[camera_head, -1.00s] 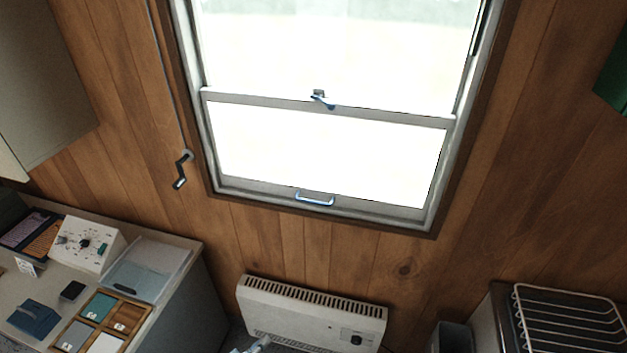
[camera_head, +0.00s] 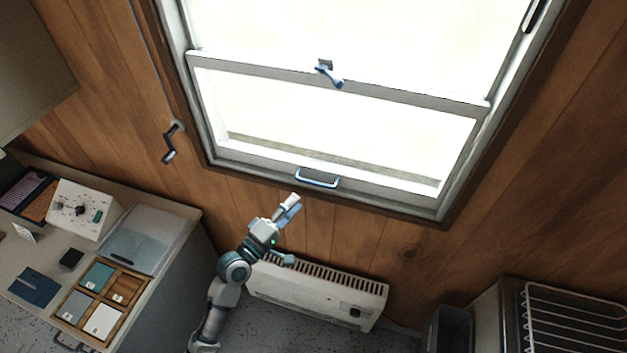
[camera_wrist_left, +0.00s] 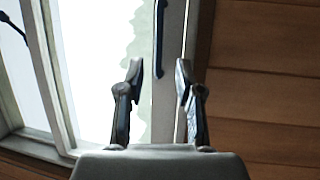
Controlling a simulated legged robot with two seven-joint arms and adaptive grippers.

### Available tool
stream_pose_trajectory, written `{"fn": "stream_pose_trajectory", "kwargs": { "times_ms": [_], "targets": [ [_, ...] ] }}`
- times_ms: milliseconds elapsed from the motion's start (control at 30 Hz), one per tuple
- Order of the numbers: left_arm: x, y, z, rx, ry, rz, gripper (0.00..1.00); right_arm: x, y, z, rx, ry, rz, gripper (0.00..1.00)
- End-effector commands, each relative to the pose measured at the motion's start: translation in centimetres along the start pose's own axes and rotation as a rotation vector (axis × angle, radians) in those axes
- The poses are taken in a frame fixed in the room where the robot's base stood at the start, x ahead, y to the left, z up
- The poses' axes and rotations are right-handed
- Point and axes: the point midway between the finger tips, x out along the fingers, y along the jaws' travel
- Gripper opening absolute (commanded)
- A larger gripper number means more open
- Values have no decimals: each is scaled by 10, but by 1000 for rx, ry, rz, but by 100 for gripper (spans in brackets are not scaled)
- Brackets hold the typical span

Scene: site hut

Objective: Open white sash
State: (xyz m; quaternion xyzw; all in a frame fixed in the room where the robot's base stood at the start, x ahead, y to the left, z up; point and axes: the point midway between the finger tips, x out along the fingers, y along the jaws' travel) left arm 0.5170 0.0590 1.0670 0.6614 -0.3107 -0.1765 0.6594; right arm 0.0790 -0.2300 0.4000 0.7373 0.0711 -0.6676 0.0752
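The white sash (camera_head: 400,92) is the lower half of the window and looks down in its frame. A blue bar handle (camera_head: 317,180) sits on its bottom rail. A blue latch lever (camera_head: 329,76) sits on the meeting rail. My left gripper (camera_head: 291,206) is just below and left of the handle, apart from it. In the left wrist view my left gripper (camera_wrist_left: 158,72) is open with nothing between its fingers. The blue handle (camera_wrist_left: 159,42) shows just beyond the fingertips, in line with the gap. My right gripper is not in view.
A white heater (camera_head: 320,288) is on the wall below the window. A crank handle (camera_head: 171,142) hangs left of the frame. A desk (camera_head: 165,207) with a dial box (camera_head: 82,210) and a wooden tray (camera_head: 70,303) stands left. A wire rack (camera_head: 570,318) is at lower right.

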Motion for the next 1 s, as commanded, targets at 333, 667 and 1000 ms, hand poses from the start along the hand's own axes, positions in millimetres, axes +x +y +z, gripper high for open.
{"fn": "stream_pose_trajectory", "kwargs": {
  "times_ms": [333, 667, 1000],
  "targets": [
    [71, 1, 0, 1, 0, 2, 36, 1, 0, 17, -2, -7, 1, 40],
    [87, 0, -1, 0, 1, 1, 36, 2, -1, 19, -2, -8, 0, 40],
    [88, 0, 0, 1, 0, 0, 0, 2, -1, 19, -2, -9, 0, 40]
  ]
}}
